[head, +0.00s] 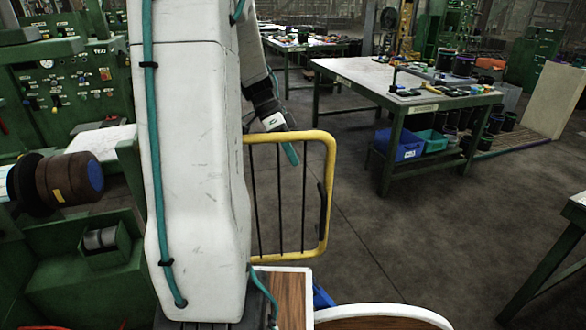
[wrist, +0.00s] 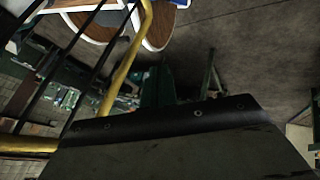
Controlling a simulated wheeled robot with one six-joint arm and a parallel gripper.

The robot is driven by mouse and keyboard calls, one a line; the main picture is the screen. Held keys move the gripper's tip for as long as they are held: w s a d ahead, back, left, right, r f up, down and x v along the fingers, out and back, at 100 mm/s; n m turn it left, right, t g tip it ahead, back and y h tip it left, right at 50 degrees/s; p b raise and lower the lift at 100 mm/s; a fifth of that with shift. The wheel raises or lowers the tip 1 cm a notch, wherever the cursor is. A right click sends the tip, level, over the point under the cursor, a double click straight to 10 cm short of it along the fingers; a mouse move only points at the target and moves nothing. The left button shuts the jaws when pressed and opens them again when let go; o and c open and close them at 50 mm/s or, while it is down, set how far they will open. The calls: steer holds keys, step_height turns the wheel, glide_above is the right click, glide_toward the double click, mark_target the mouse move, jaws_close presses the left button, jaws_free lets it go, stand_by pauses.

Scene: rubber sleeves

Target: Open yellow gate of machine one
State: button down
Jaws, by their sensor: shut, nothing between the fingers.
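The yellow gate (head: 331,170), a tubular frame with thin black upright bars and a dark handle at its right side, stands behind my arm in the head view. Its left end is hidden by my white arm, so its hinge and how far it stands open cannot be told. In the wrist view the gate's yellow bar (wrist: 126,62) and black bars cross the left part. My gripper (head: 275,122) is at the gate's top rail in the head view; contact cannot be told. Its dark front edge (wrist: 165,115) fills the lower wrist view. It is shut and empty.
A green machine (head: 70,265) with a dark brown cylinder (head: 70,178) stands at left. A control panel (head: 65,85) is behind it. A green worktable (head: 370,75) with blue and teal bins below stands at the back right. The floor between is clear.

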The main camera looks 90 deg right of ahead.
steer(key=s+a+f, duration=0.5)
steer(key=a+f, duration=0.1)
steer(key=a, duration=0.1)
steer(key=shift+f, duration=0.35)
steer(key=shift+a, duration=0.15)
